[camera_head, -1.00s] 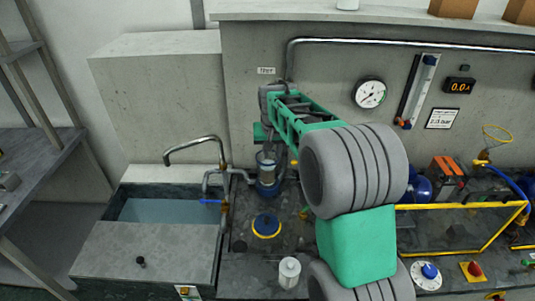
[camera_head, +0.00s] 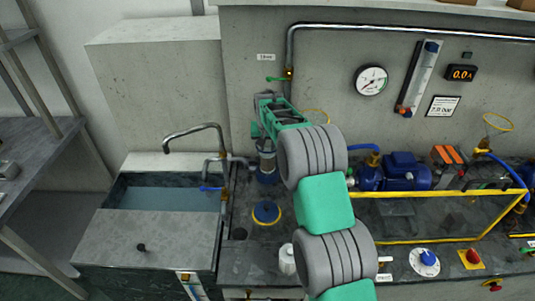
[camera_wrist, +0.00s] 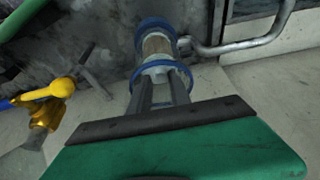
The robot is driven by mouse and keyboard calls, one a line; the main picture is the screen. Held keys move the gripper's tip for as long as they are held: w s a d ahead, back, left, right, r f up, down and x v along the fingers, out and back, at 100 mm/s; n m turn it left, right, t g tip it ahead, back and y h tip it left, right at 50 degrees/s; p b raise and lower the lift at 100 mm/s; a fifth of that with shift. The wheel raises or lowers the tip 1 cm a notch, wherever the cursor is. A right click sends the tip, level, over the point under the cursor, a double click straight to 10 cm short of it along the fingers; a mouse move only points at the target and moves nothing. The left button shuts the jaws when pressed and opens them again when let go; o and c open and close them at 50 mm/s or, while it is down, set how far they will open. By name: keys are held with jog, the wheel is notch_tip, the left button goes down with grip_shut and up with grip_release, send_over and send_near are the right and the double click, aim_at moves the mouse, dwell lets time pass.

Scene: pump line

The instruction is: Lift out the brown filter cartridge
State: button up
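The brown filter cartridge (camera_wrist: 157,46) shows through the clear wall of its upright housing, between two blue rings in the wrist view. The housing's blue base (camera_head: 267,176) stands on the bench right of the sink. My gripper (camera_wrist: 163,82) is at the upper blue ring (camera_wrist: 160,65) of the housing, pointing at it. Its two grey fingers are apart; I see no clear contact with the cartridge. In the head view my gripper (camera_head: 266,142) is just above the housing and hides its top. A white cartridge (camera_head: 287,260) stands on the bench, partly behind my arm.
A blue cap with a yellow ring (camera_head: 266,213) lies in front of the housing. A sink (camera_head: 165,199) with a curved tap is left. A pipe (camera_wrist: 245,42) runs close beside the housing. A yellow-handled valve (camera_wrist: 62,88) is nearby. A blue pump (camera_head: 405,172) stands right behind a yellow rail.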

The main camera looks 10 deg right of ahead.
jog(key=shift+w+f, duration=0.1)
jog(key=shift+f, duration=0.25)
grip_shut()
jog(key=shift+r, duration=0.15)
